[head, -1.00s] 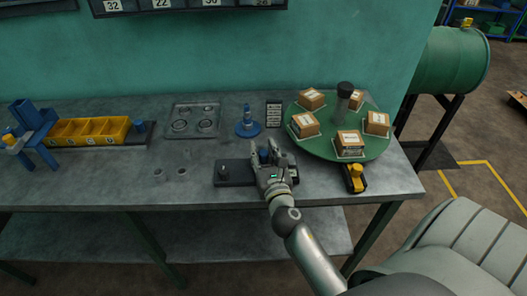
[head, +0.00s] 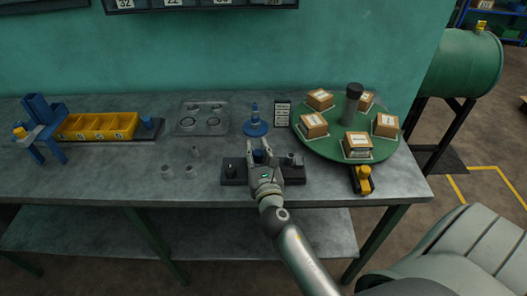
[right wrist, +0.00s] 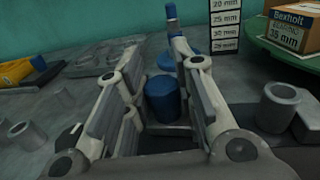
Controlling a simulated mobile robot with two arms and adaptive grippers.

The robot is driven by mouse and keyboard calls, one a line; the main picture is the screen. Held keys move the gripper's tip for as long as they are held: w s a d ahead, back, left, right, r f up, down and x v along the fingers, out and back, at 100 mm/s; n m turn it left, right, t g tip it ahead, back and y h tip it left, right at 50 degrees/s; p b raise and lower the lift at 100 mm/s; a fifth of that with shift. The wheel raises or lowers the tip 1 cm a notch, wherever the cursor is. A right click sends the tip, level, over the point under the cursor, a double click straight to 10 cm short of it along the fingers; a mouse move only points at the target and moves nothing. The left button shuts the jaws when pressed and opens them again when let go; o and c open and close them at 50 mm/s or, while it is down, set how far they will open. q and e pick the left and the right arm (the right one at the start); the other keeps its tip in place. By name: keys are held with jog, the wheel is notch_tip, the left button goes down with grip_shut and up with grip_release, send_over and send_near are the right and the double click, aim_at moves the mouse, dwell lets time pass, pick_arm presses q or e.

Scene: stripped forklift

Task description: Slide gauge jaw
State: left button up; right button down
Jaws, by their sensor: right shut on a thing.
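The gauge is a dark bar (head: 232,181) lying on the grey bench, with a small dark post at its left end and a grey post (head: 290,160) at its right. A blue cylindrical jaw knob (head: 259,156) stands between them; it also shows in the right wrist view (right wrist: 163,100). My right gripper (head: 262,155) is over the bar, its fingers on either side of the blue knob and shut on it. The fingers hide part of the bar. My left gripper is not in view.
A green turntable (head: 330,150) with several labelled cartons is at the right. A yellow-black tool (head: 363,180) lies right. Loose grey cylinders (head: 190,171) and yellow bins (head: 98,124) are left.

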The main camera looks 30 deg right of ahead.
jog(key=c, duration=1.6)
grip_release()
jog(key=shift+a, duration=0.15)
jog(key=shift+c, duration=0.2)
jog(key=shift+o, duration=0.9)
jog(key=shift+w+a, duration=0.15)
jog(key=v, duration=1.2)
